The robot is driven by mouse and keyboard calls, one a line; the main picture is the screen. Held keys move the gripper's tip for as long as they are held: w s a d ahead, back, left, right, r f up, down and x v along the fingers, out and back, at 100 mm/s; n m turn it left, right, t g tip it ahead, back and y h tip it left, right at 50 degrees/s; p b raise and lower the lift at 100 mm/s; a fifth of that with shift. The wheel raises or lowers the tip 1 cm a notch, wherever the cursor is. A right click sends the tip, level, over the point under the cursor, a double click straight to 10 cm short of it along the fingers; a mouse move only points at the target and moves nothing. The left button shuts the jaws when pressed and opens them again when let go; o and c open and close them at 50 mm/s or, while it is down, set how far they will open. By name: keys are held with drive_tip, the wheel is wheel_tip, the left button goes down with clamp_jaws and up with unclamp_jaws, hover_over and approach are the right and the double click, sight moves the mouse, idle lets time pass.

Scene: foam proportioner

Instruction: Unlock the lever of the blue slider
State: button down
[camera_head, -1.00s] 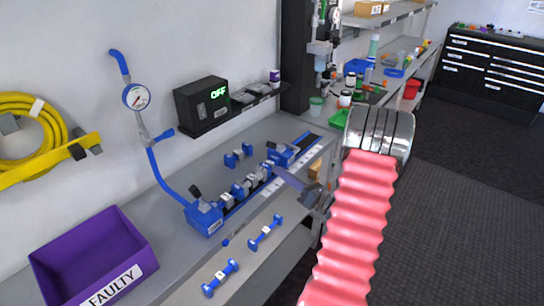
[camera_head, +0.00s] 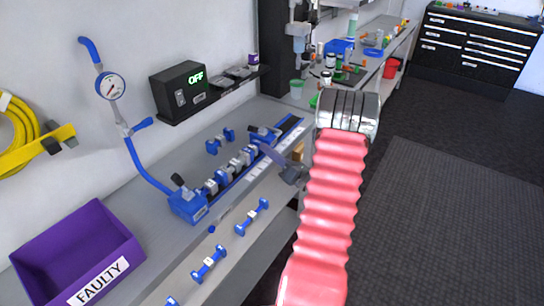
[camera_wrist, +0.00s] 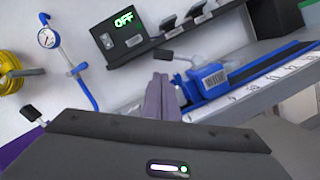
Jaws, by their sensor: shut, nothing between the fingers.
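In the wrist view the slider (camera_wrist: 207,77) carries a barcode label. Its lever (camera_wrist: 170,54) sticks out to the left with a dark handle; whether it is locked I cannot tell. My gripper (camera_head: 271,153) is shut and empty, in front of the rail near the slider. In the wrist view my closed fingers (camera_wrist: 163,98) point toward the slider, just left of its body and below the lever. Contact does not show.
A blue end block (camera_head: 187,205) with a dark lever closes the rail's near end. Blue dumbbell-shaped parts (camera_head: 252,217) lie on the bench. A purple FAULTY bin (camera_head: 75,240), a pressure gauge (camera_head: 110,86) and a black box reading OFF (camera_head: 183,90) are left and behind.

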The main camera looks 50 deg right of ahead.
sight(257, 129)
drive_tip(key=shift+x, duration=3)
drive_tip(key=shift+a, duration=0.45)
drive_tip(key=shift+d, duration=0.35)
